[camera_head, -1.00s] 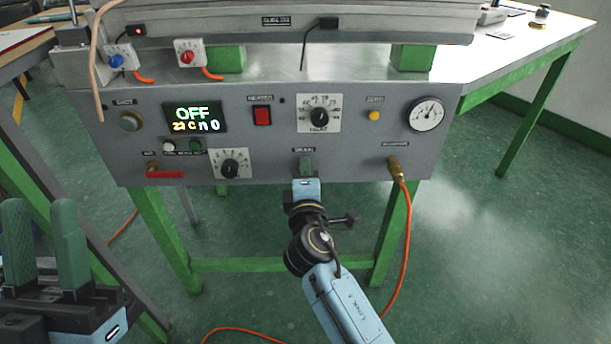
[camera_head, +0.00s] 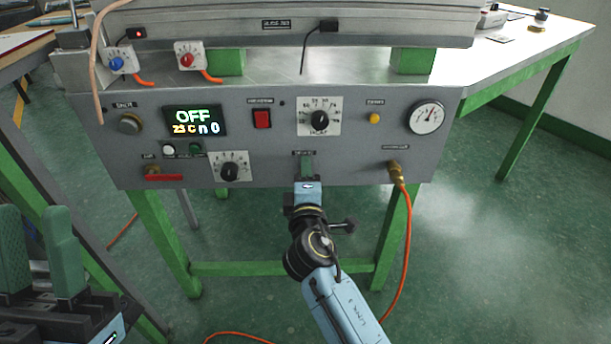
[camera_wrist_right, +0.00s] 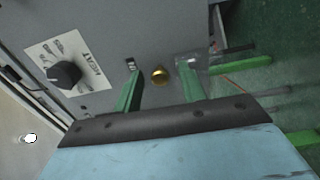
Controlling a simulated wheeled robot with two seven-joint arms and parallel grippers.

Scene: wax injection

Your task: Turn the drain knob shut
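The drain knob is a small brass knob (camera_wrist_right: 160,75) on the grey panel, seen in the right wrist view. It sits between the two green fingers of my right gripper (camera_wrist_right: 159,88), with a gap visible on each side. In the head view my right gripper (camera_head: 306,166) is at the panel's lower edge, under a small label, and hides the knob there. My right gripper is open around the knob, one finger above the other. My left gripper (camera_head: 37,245) is at the lower left, its green fingers apart and empty.
The panel (camera_head: 270,165) carries a black dial (camera_head: 319,119) above my right gripper, another dial (camera_head: 229,167), a red switch (camera_head: 262,118) and a gauge (camera_head: 426,117). An orange hose (camera_head: 404,240) hangs from a brass fitting to the right. Pale vapour drifts over the floor at right.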

